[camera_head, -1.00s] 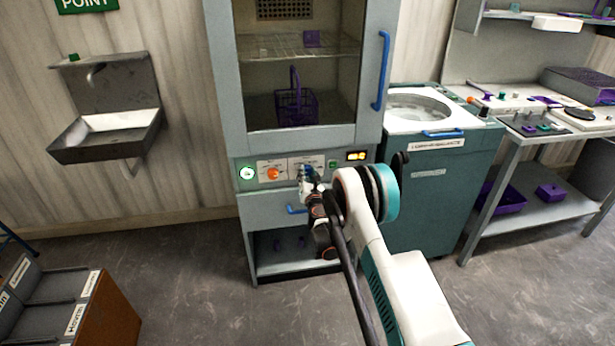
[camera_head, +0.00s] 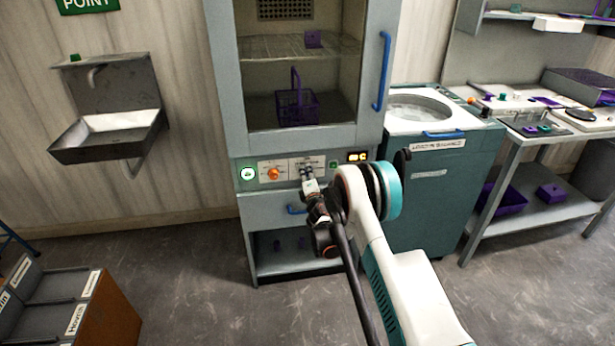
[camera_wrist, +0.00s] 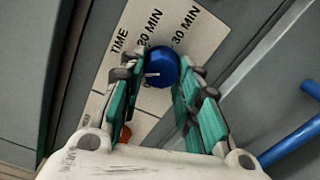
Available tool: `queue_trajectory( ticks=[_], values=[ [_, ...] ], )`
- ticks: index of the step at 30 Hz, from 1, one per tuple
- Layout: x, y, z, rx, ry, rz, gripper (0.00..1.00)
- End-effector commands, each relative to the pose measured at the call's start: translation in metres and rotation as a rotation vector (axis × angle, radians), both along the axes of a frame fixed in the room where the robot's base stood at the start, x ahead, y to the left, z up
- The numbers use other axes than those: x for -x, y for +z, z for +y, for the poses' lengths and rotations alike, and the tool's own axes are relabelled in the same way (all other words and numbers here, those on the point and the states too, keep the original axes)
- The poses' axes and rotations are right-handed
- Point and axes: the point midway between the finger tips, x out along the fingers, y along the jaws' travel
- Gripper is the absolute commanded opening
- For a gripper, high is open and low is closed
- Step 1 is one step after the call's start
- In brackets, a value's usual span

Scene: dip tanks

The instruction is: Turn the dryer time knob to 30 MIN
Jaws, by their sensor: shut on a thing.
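The dryer time knob (camera_wrist: 162,66) is a round blue knob on a pale label plate in the wrist view. A short white mark shows on its left side. The printed words 20 MIN (camera_wrist: 150,28) and 30 MIN (camera_wrist: 186,28) lie above it in the picture, and the mark points at neither. My gripper (camera_wrist: 158,84) has its teal fingers on both sides of the knob and is shut on it. In the head view my gripper (camera_head: 307,176) is at the dryer's control panel (camera_head: 262,165) and covers much of the knob.
An orange knob (camera_head: 273,174) sits left on the panel, and a lit display (camera_head: 357,157) sits right. A blue drawer handle (camera_head: 297,210) is just below my gripper. The glass-fronted cabinet above holds a purple basket (camera_head: 297,106). A teal machine (camera_head: 440,190) stands to the right.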

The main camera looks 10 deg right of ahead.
Motion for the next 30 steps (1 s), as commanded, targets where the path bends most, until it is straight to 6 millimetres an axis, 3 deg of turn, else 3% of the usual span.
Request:
queue_trajectory(
  ticks=[30],
  values=[
    [0.0009, 0.0024, -0.0031, -0.966, -0.004, 0.002, 0.07]
  ],
)
